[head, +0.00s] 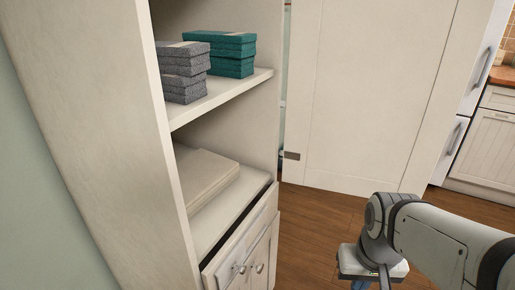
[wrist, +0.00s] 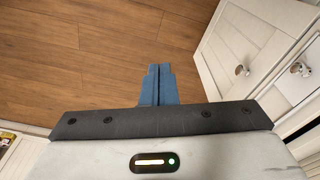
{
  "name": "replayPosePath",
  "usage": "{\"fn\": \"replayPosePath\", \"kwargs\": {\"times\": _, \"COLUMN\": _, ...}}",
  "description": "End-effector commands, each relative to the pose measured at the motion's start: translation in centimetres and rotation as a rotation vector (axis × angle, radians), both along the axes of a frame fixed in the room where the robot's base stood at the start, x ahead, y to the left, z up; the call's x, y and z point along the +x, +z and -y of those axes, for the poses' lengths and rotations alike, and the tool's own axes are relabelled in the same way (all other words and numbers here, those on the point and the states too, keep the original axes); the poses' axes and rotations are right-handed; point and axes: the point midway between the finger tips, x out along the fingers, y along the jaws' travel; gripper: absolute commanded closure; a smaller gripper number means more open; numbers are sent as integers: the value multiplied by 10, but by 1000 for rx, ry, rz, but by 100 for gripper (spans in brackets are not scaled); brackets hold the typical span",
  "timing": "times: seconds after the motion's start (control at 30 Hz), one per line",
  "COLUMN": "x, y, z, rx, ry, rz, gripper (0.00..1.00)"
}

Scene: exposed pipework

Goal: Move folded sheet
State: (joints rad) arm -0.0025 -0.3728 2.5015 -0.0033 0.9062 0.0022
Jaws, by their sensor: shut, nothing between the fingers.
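A beige folded sheet (head: 206,176) lies flat on the lower shelf (head: 221,206) of the open cabinet in the head view. My gripper shows at the lower right of the head view, where its blue fingers (head: 361,284) are partly cut off by the bottom edge. In the wrist view the blue fingers (wrist: 157,84) are together with nothing between them, over the wooden floor. The gripper is apart from the sheet, to the right of and below the shelf. The sheet is not in the wrist view.
Grey folded towels (head: 183,73) and teal folded towels (head: 232,54) sit on the upper shelf (head: 215,97). A drawer (head: 240,246) with knobs is below the lower shelf. A white door (head: 360,90) stands behind. The wooden floor (head: 315,225) between is clear.

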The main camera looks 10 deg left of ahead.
Motion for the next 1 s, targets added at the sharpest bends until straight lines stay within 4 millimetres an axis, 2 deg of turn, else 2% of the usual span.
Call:
{"fn": "replayPosePath", "kwargs": {"times": 0.33, "x": 0, "y": 0, "z": -1, "rx": 3, "ry": -3, "rz": -2, "gripper": 100}}
{"fn": "replayPosePath", "kwargs": {"times": 0.43, "x": -3, "y": -5, "z": -8, "rx": 42, "ry": -38, "rz": -27, "gripper": 100}}
{"fn": "replayPosePath", "kwargs": {"times": 0.57, "x": -11, "y": -17, "z": -41, "rx": 186, "ry": -163, "rz": -121, "gripper": 100}}
{"fn": "replayPosePath", "kwargs": {"times": 0.67, "x": -16, "y": -25, "z": -76, "rx": 359, "ry": -329, "rz": -238, "gripper": 100}}
{"fn": "replayPosePath", "kwargs": {"times": 0.77, "x": -15, "y": -24, "z": -114, "rx": 550, "ry": -516, "rz": -375, "gripper": 100}}
{"fn": "replayPosePath", "kwargs": {"times": 0.87, "x": -6, "y": -16, "z": -148, "rx": 738, "ry": -701, "rz": -513, "gripper": 100}}
{"fn": "replayPosePath", "kwargs": {"times": 1.0, "x": 22, "y": 2, "z": -183, "rx": 999, "ry": -955, "rz": -703, "gripper": 100}}
